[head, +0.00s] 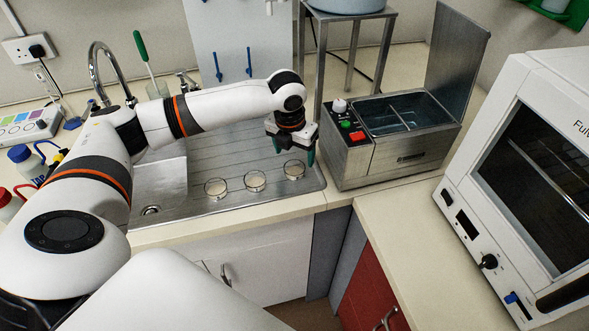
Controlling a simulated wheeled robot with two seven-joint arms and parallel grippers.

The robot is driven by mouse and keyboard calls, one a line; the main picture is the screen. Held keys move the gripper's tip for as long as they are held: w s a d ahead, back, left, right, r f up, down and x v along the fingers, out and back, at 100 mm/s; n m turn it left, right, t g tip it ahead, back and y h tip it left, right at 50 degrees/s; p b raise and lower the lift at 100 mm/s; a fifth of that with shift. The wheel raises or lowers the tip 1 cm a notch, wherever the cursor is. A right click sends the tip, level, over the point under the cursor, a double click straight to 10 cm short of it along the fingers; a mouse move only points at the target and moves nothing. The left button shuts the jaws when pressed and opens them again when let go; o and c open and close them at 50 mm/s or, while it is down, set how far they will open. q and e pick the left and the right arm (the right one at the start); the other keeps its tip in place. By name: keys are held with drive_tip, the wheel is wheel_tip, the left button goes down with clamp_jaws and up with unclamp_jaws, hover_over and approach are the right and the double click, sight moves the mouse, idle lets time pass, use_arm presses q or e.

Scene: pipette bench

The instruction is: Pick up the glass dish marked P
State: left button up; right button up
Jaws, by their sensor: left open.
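Three small round glass dishes stand in a row on the steel draining board (205,211) beside the sink: a left dish (215,187), a middle dish (255,181) and a right dish (293,170). Any letters on them are too small to read, so I cannot tell which is marked P. My left gripper (293,158) points down just above the right dish, fingers spread on either side and empty. I cannot tell whether the fingers touch it. My right gripper is not in view.
A steel water bath (405,150) with a raised lid stands close right of the gripper. A white oven (520,170) is at the right. A tap (105,65) and bottles (22,155) are at the left. The front worktop (245,222) is clear.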

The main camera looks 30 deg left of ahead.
sight(295, 172)
use_arm(q)
wheel_tip(295, 172, down, 5)
drive_tip(key=shift+w+a+f+p, duration=0.1)
drive_tip(key=shift+w+p, duration=0.05)
drive_tip(key=shift+p, duration=0.5)
drive_tip(key=shift+c, duration=0.4)
drive_tip(key=c, duration=1)
